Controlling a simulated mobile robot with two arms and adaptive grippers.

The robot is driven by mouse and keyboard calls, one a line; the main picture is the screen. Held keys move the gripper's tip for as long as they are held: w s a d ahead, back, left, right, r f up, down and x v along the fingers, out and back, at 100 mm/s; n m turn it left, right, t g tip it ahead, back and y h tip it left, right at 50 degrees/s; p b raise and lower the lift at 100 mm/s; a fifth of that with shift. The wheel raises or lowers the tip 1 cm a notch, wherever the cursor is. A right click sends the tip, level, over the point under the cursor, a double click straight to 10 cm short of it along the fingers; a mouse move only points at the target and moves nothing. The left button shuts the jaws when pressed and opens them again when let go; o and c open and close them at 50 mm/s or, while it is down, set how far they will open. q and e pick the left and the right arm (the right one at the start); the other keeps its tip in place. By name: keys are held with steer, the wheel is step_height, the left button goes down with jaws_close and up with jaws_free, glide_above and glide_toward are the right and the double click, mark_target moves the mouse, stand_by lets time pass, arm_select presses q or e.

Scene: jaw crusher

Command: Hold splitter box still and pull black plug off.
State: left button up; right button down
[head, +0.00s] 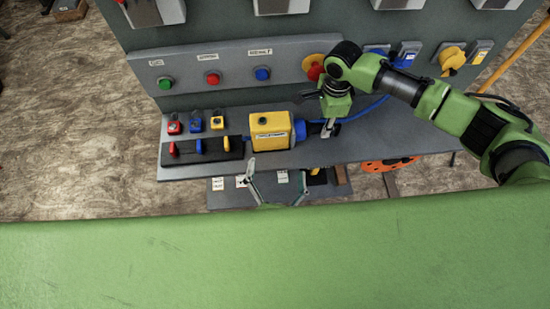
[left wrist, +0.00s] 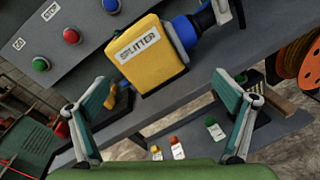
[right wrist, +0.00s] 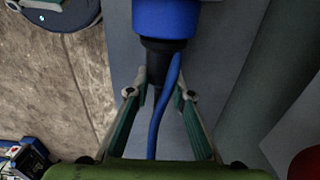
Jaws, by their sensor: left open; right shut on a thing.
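The yellow splitter box (head: 270,132), labelled SPLITTER, sits on the grey shelf; it also shows in the left wrist view (left wrist: 147,58). A blue socket (head: 300,130) sticks out of its right side. The black plug (right wrist: 158,54) sits at the end of the blue socket (right wrist: 165,18), with no clear gap between them. My right gripper (right wrist: 160,90) is shut on the black plug, one finger on each side. My left gripper (head: 276,190) is open and empty, in front of the shelf and below the splitter box; its spread fingers also show in the left wrist view (left wrist: 158,108).
Red, blue and yellow padlocks (head: 197,122) and a black rack (head: 203,149) stand left of the box. A panel with push buttons (head: 212,78) rises behind. A blue cable (right wrist: 160,110) trails from the plug. An orange reel (head: 388,164) is below the shelf's right part.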

mark_target(270, 120)
arm_select(q)
step_height(270, 120, up, 6)
steer(key=n+t+y, duration=0.1)
steer(key=n+y, duration=0.2)
steer(key=n, duration=0.4)
steer(key=w, duration=0.8)
steer(key=w+a, duration=0.1)
steer(key=w, duration=0.3)
steer(key=shift+w, duration=0.1)
steer(key=shift+c, duration=0.4)
steer(key=c, duration=1.6)
arm_select(e)
steer(key=shift+d, duration=0.25)
arm_select(q)
steer(key=shift+a, duration=0.1)
arm_select(e)
steer(key=shift+d, duration=0.3)
steer(key=shift+d, duration=0.15)
steer(key=shift+w+d, duration=0.1)
steer(key=shift+d, duration=1.05)
